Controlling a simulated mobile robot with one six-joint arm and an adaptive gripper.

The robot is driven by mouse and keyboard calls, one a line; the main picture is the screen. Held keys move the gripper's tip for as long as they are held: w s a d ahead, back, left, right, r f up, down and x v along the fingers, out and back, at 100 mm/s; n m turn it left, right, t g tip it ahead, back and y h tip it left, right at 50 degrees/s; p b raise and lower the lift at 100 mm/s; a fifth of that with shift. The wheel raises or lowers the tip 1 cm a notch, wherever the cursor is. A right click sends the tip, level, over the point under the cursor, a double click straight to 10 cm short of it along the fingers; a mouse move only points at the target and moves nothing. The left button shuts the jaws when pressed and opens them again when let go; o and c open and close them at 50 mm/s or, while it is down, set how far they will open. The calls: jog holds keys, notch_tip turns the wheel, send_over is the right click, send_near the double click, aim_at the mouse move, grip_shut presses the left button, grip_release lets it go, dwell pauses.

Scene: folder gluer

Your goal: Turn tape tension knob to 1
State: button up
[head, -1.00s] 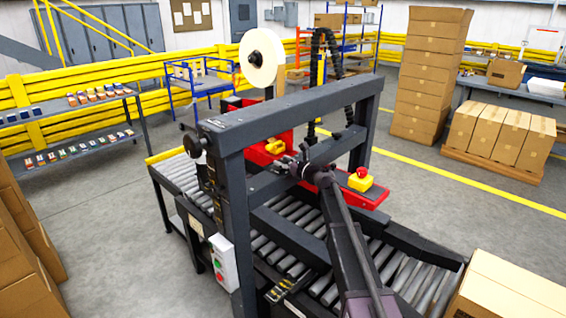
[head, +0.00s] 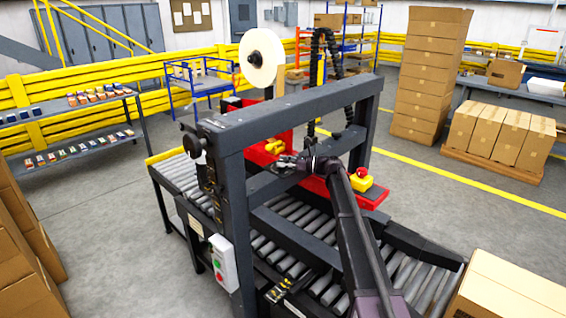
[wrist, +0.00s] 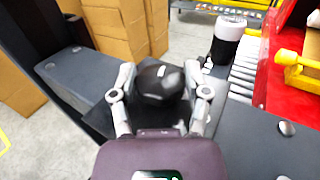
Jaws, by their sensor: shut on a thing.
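A black rounded knob (wrist: 160,84) stands between my gripper's two fingers in the wrist view, above a dark plate beside a grey beam. My gripper (wrist: 160,70) is shut on it, one finger on each side. I cannot read any scale or numbers on the knob. In the head view my gripper (head: 286,161) is at the crossbeam inside the dark machine frame (head: 300,108); the knob is too small to make out there. A white tape roll (head: 262,58) stands above the frame.
A red machine part with a yellow piece (wrist: 297,66) lies to the right in the wrist view. A yellow-and-red button box (head: 361,180) sits right of my gripper. The roller conveyor (head: 290,238) runs beneath. A carton (head: 510,285) is at the lower right.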

jog(key=o, duration=1.2)
jog(key=shift+a, duration=0.1)
jog(key=shift+c, duration=0.2)
jog(key=s+d, duration=0.1)
jog(key=d, duration=1.1)
jog(key=shift+s, duration=0.25)
